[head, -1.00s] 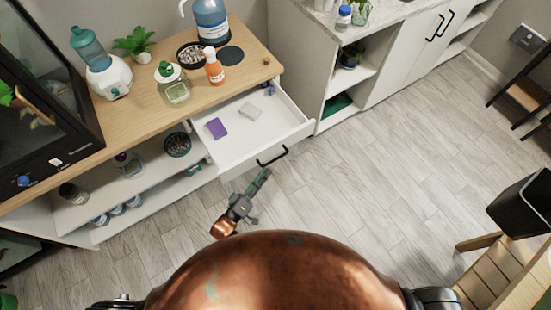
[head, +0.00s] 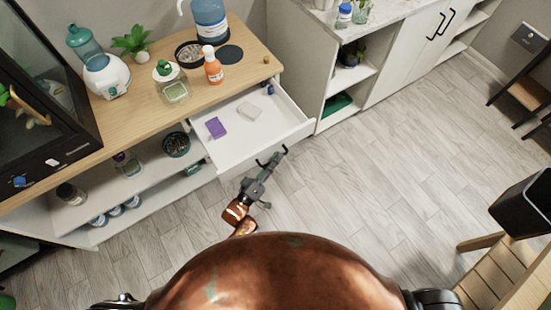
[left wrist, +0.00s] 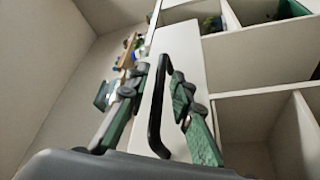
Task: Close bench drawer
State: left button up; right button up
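The bench drawer (head: 232,147) is pulled out of the wooden-topped bench (head: 140,105). Its white front also shows in the left wrist view (left wrist: 182,45). A black bar handle (left wrist: 156,110) is fixed to the drawer front; in the head view the gripper partly covers it. My left gripper (head: 268,168) is at the handle. In the left wrist view, the fingers of this gripper (left wrist: 157,100) are apart, one on each side of the handle, with gaps visible. My right gripper is not in view.
A purple block (head: 216,127) and a grey block (head: 249,110) lie in the drawer. A bottle with orange contents (head: 213,70) and other items stand on the bench top. A white cabinet (head: 295,60) stands right of the drawer. The floor (head: 370,170) in front is clear.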

pick_arm(q)
grip_shut()
dwell(0.3)
